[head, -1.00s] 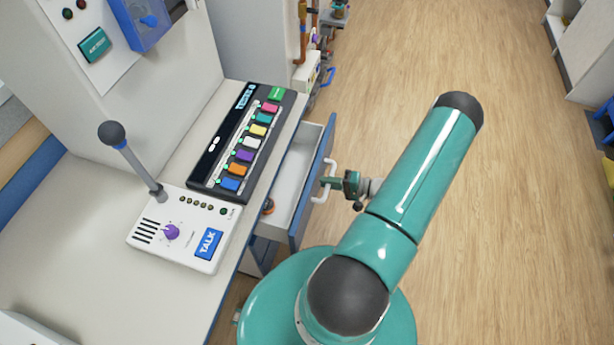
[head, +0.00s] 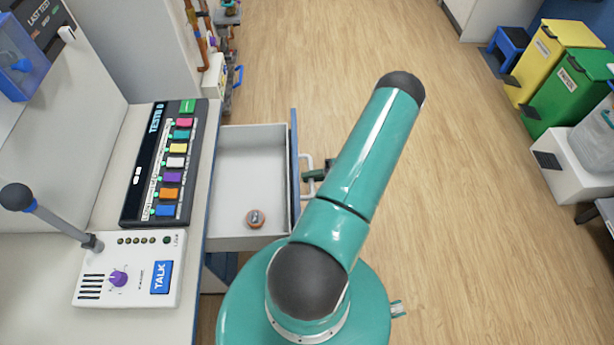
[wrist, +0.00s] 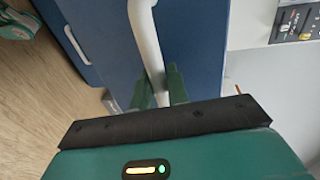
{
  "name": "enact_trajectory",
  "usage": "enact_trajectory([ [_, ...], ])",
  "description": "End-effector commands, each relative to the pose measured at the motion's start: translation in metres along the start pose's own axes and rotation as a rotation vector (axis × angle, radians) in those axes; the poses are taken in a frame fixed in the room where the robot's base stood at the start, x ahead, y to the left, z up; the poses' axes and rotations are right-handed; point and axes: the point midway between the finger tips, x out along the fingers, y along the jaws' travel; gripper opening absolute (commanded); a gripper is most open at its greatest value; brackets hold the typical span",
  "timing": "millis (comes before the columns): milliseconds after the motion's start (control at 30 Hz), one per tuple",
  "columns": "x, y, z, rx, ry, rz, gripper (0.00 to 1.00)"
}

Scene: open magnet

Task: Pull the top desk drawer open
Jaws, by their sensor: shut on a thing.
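The top desk drawer (head: 250,165) is pulled well out from under the desk top in the head view. Its inside is white and its front is blue. A white bar handle (head: 308,178) is on the outer face of the front. In the wrist view the handle (wrist: 144,40) crosses the blue drawer front (wrist: 190,40). My gripper (wrist: 158,85) has its green fingers on either side of the handle and is shut on it. In the head view my gripper (head: 316,175) is at the handle, partly hidden by my arm.
On the desk are a panel with coloured keys (head: 165,165) and a white talk box (head: 128,270) with a microphone. Yellow (head: 548,60) and green bins (head: 570,92) stand far right. The wooden floor (head: 450,180) right of my arm is clear.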

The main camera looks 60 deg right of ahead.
Motion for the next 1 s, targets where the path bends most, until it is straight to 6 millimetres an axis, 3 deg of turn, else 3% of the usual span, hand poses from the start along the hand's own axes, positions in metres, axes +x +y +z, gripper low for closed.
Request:
enact_trajectory([
  [167,0.0,0.0,-0.001,-0.001,0.0,0.0,0.0],
  [200,0.0,0.0,-0.001,-0.001,0.0,0.0,0.18],
  [300,0.0,0.0,-0.001,-0.001,0.0,0.0,0.34],
  [667,-0.005,0.0,-0.001,-0.001,0.002,0.0,0.34],
  [767,-0.017,0.0,-0.001,-0.001,0.004,0.001,0.34],
  [1000,-0.067,0.0,-0.001,-0.001,0.005,0.002,0.34],
])
